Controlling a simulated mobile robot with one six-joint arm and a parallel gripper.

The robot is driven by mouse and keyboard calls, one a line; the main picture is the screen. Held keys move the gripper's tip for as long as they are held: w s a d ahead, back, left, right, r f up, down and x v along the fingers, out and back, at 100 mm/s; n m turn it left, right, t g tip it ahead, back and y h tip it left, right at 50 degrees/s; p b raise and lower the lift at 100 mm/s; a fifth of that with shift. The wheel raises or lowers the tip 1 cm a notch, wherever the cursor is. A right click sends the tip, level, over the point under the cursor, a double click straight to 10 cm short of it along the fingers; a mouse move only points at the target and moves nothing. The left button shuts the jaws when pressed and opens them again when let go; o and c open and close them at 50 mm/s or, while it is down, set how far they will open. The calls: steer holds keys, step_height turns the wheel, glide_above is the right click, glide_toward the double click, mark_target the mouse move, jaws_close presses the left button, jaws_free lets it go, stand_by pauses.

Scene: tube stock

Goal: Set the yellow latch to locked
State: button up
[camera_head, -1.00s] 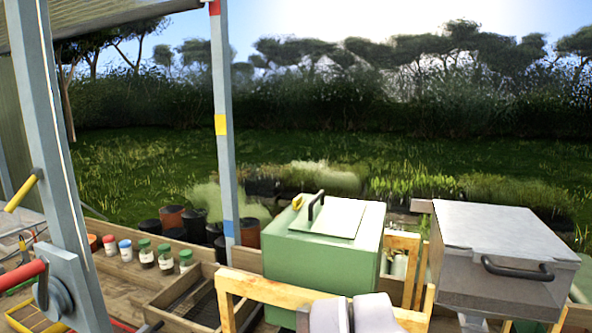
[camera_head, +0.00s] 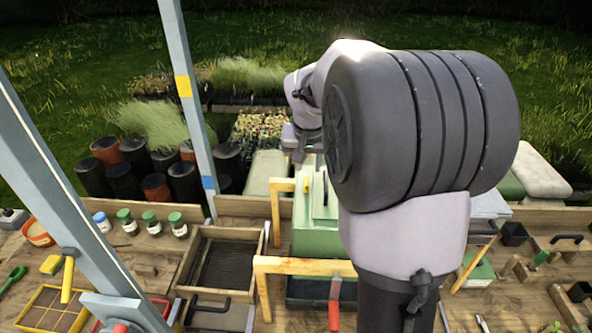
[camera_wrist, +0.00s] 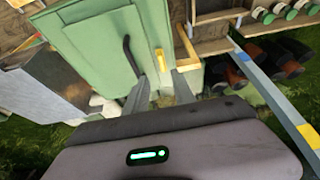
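The small yellow latch (camera_wrist: 161,60) is on the green box (camera_wrist: 95,45), close to the edge of its lid and beside a black handle (camera_wrist: 130,52) in the wrist view. My gripper (camera_wrist: 161,88) is open, with its two fingers apart and nothing between them. The latch appears just beyond the fingertips, roughly in line with the gap; I see no contact. In the head view the green box (camera_head: 305,222) is partly hidden behind my arm, and the latch's setting cannot be read.
A grey post (camera_head: 190,100) stands left of the box. Wooden frames (camera_head: 300,266) stand around the box's near and left sides. Jars (camera_head: 150,222) and a wooden tray (camera_head: 187,262) lie left of the box.

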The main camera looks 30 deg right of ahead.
mark_target(306, 181)
steer(key=x, duration=0.8)
steer(key=shift+w+f+p, duration=0.1)
steer(key=shift+p, duration=0.25)
steer(key=shift+w+a+f, duration=0.1)
steer(key=shift+w+f, duration=0.05)
jaws_close()
